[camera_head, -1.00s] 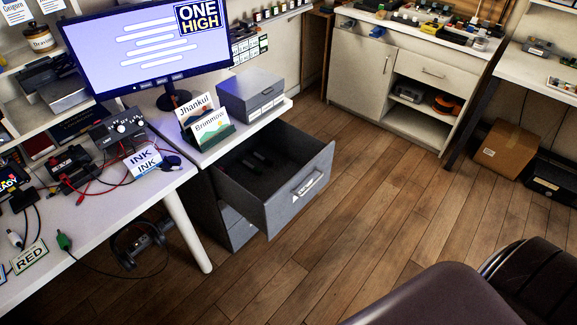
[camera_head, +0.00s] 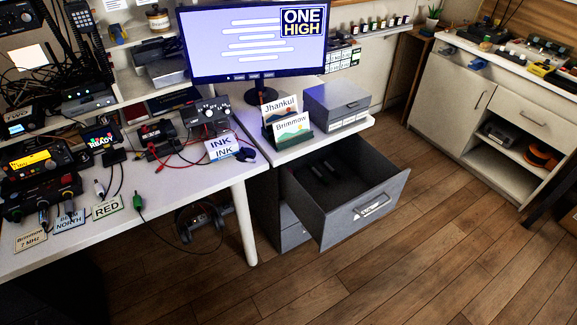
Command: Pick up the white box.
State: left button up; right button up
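I cannot pick out a plain white box with certainty in the head view. White cards reading "INK" (camera_head: 222,147) lie or stand near the right edge of the left desk; I cannot tell whether they belong to a box. A grey box with pale labels (camera_head: 336,106) sits on the desk corner, right of the monitor stand. An open grey drawer (camera_head: 376,208) below it holds a few small dark items. Neither of my grippers is in view.
The white desk (camera_head: 160,215) on the left carries radios, cables and cards such as "RED" (camera_head: 107,207). A monitor (camera_head: 250,45) stands at the back. The open drawer juts over the wooden floor (camera_head: 440,250), which is clear at the right. A white cabinet (camera_head: 450,95) stands at the far right.

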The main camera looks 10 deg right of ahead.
aim_at(218, 149)
jog(key=i+j, duration=0.5)
jog(key=i, duration=0.15)
jog(key=i+j+u, duration=0.1)
jog(key=i+j, duration=0.4)
jog(key=i, duration=0.2)
